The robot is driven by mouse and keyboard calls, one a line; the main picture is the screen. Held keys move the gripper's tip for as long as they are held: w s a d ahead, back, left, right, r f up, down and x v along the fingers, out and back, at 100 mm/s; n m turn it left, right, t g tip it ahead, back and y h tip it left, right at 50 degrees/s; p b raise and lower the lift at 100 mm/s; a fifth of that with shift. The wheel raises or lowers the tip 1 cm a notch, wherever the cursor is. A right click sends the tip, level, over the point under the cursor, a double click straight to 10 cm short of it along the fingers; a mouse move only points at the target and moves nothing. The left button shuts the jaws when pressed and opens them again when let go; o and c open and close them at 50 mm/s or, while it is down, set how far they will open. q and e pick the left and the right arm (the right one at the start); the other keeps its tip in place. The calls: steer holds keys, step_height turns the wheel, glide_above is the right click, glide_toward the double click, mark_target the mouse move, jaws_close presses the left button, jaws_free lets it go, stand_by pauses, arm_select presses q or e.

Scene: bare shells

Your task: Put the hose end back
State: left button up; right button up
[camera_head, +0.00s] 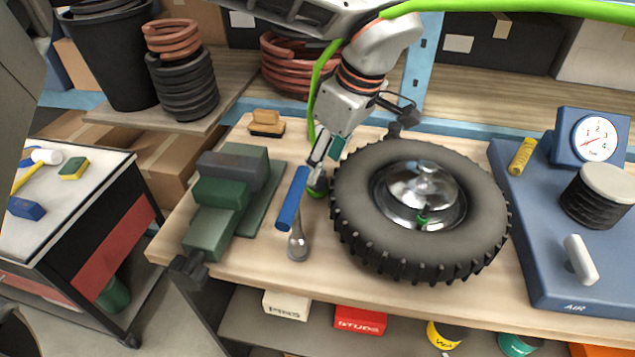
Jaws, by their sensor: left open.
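A bright green hose (510,8) comes in at the top right, passes behind my left arm and drops to the bench. Its lower end (318,188) appears to lie between the blue-handled wrench and the tyre, partly hidden by my gripper. My left gripper (327,153) is open and points down just above that end; I cannot tell whether they touch. My right gripper is not in view.
A wheel with a black tyre (345,220) lies flat close right of the gripper. A brush (266,123) is behind. Bare wood (350,285) shows along the front edge.

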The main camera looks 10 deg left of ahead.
mark_target(321, 173)
arm_select(q)
steer(key=shift+x, duration=3.3)
steer(key=shift+w+d, duration=0.1)
jaws_close()
steer(key=shift+r, duration=0.1)
